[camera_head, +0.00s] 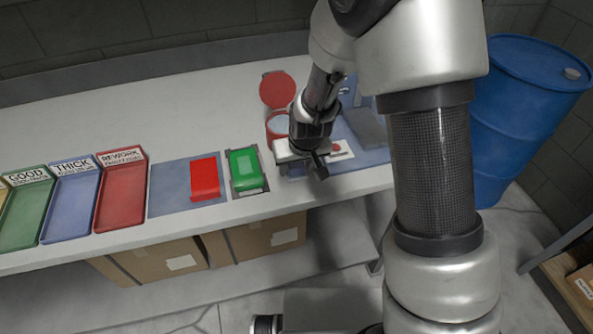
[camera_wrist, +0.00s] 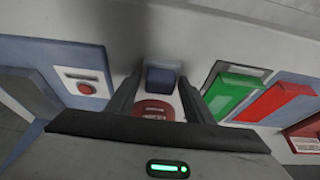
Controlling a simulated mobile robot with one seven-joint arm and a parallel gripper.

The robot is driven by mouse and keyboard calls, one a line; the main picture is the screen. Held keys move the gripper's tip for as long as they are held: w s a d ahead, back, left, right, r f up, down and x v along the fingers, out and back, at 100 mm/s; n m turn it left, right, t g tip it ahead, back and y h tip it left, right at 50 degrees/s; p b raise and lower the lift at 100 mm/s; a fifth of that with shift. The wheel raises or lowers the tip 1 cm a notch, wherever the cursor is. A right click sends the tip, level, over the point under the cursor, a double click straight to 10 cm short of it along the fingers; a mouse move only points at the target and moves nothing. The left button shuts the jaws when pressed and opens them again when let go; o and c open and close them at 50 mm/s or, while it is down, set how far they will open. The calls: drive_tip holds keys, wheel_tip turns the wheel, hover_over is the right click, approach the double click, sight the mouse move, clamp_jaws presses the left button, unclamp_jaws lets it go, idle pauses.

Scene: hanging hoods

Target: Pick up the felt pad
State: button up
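My gripper (camera_head: 317,166) is over the right part of the table in the head view. In the wrist view its two dark fingers (camera_wrist: 160,82) are apart. A small dark blue block (camera_wrist: 161,77) shows between the fingertips, with a gap on both sides; I cannot tell how far below it is. No thing is clearly marked as the felt pad; this block may be it. In the head view the gripper hides that spot. A red round thing with lettering (camera_wrist: 153,110) shows between the fingers, nearer the palm.
A red canister with its lid raised (camera_head: 277,90) stands behind the gripper. Left are a green block (camera_head: 245,168), a red block (camera_head: 204,178), and the red REWORK tray (camera_head: 121,197), blue THICK tray (camera_head: 70,208) and green GOOD tray (camera_head: 27,215). A blue barrel (camera_head: 525,110) stands right.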

sight(297, 164)
drive_tip(key=c, duration=0.7)
wheel_tip(297, 164, up, 10)
drive_tip(key=shift+r+p, duration=0.1)
drive_tip(key=shift+p, duration=0.5)
drive_tip(key=o, duration=0.6)
drive_tip(key=c, duration=0.4)
